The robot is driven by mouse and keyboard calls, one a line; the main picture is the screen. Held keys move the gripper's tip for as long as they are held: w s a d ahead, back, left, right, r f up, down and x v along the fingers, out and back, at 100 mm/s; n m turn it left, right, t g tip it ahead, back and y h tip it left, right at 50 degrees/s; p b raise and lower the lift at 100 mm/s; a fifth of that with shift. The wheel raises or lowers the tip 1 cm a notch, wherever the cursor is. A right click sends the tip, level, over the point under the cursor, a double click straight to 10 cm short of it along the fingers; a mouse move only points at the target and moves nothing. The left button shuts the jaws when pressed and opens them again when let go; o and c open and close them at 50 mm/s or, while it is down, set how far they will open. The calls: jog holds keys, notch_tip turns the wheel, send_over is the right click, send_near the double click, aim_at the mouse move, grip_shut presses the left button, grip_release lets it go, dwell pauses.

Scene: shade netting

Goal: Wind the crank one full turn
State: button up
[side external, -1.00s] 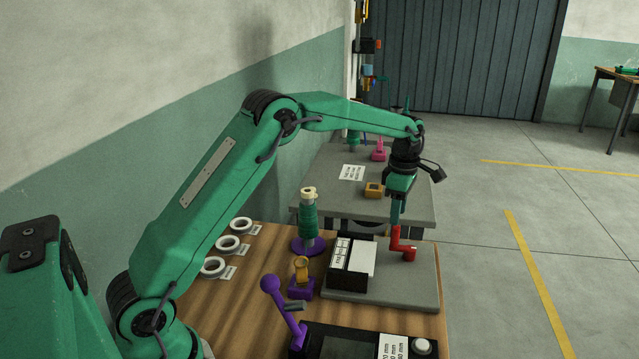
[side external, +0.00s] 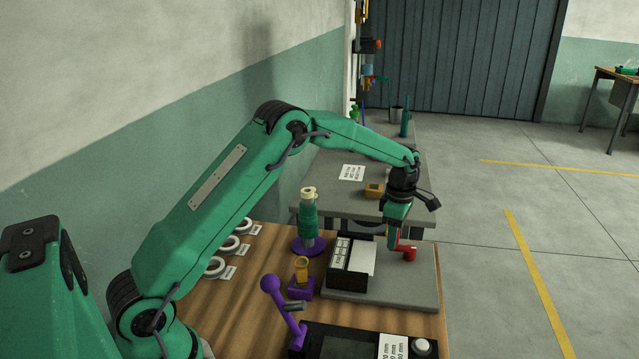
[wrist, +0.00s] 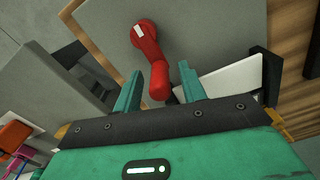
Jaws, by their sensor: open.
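The red crank (side external: 408,252) stands on a grey plate (side external: 422,285) at the far end of the wooden bench. In the wrist view its round hub with a white mark is at the top and its red arm (wrist: 149,44) runs down to an upright grip. My gripper (side external: 392,238) is low over the crank, pointing down. In the wrist view my two green fingers (wrist: 158,86) are open, one on each side of the red grip, with visible gaps. In the side view the fingers hide most of the grip.
A black holder with a white card (side external: 358,258) stands on the plate, close left of the crank. A green spool on a purple base (side external: 309,225), a purple stand with a yellow cup (side external: 301,280) and a purple lever (side external: 283,305) are nearer. A grey table (side external: 345,200) lies beyond.

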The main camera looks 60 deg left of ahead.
jog(key=shift+f, duration=0.35)
grip_shut()
jog(key=shift+w+a+m, duration=0.1)
jog(key=shift+m, duration=0.3)
